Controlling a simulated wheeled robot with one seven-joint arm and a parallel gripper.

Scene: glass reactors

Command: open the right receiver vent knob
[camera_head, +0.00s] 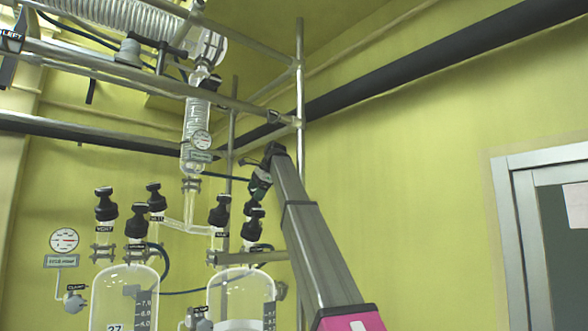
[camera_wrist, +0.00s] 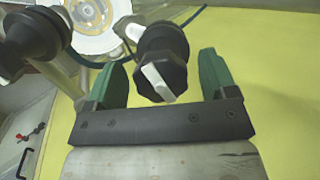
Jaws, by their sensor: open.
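In the head view, my gripper (camera_head: 260,186) is at the end of my raised arm, above the right glass receiver (camera_head: 240,290). Just below it is the right-hand black knob (camera_head: 254,222) of that receiver; I cannot read its label. In the wrist view, a black knob with a white pointer bar (camera_wrist: 158,82) sits between the two green fingers of my gripper (camera_wrist: 163,76). Gaps show on both sides, wider on the right. The jaws are open and hold nothing. How deep the knob lies between the fingers is unclear.
Another black knob (camera_head: 220,210) stands left on the same receiver. A black knob (camera_wrist: 38,38) also shows close by the left finger in the wrist view. The left receiver (camera_head: 124,295) has several similar knobs. A metal frame post (camera_head: 300,100) rises behind my arm.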

